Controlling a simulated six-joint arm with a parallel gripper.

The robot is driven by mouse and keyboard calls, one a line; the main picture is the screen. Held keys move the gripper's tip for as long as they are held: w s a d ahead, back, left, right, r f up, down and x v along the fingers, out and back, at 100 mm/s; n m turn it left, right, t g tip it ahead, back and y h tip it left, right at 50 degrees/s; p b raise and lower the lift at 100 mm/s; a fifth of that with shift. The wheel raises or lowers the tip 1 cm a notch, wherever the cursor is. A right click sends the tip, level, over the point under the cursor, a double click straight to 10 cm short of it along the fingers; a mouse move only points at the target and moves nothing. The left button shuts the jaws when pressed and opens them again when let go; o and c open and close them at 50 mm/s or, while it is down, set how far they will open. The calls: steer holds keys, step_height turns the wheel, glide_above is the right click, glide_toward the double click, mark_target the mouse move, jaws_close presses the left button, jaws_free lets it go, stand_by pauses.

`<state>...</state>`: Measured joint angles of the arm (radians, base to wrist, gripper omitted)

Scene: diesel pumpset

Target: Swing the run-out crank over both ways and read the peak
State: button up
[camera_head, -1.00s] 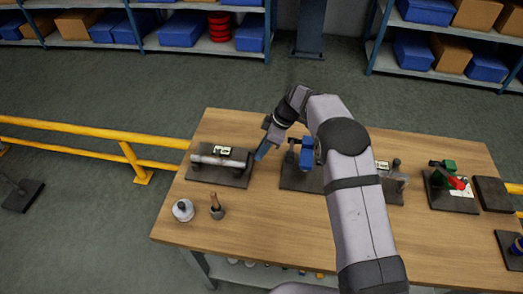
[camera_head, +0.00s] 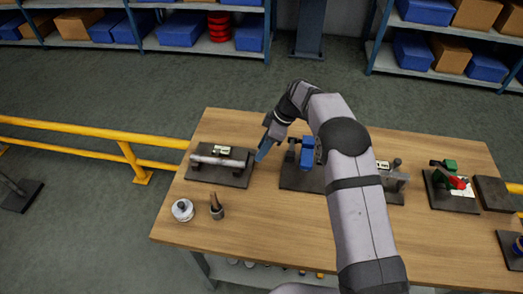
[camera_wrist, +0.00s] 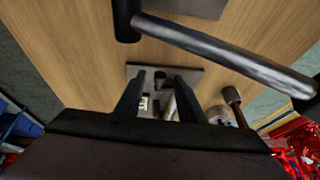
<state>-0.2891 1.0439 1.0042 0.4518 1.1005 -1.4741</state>
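I cannot single out the run-out crank with certainty. A dark plate (camera_head: 233,178) at the bench's left carries a pale horizontal shaft (camera_head: 222,161) and a small light readout (camera_head: 221,150) behind it. Another station, right of my arm, has a light readout (camera_head: 382,165) and an upright knob (camera_head: 396,162); my arm partly hides it. My gripper (camera_head: 262,153) hangs near the left plate's right side. In the wrist view its two dark fingers (camera_wrist: 158,92) are apart with nothing held between them. A metal bar (camera_wrist: 225,45) with dark ends crosses that view.
A blue device (camera_head: 307,152) stands beside the gripper, partly hidden. A green-and-red fixture (camera_head: 458,183) sits farther right. A white round pot (camera_head: 183,210) and a cup with a handle (camera_head: 217,211) stand at front left. The front middle of the wooden bench (camera_head: 270,225) is clear.

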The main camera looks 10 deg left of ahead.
steer(key=b+v, duration=0.2)
steer(key=v, duration=0.4)
steer(key=shift+r, duration=0.2)
steer(key=shift+d, duration=0.1)
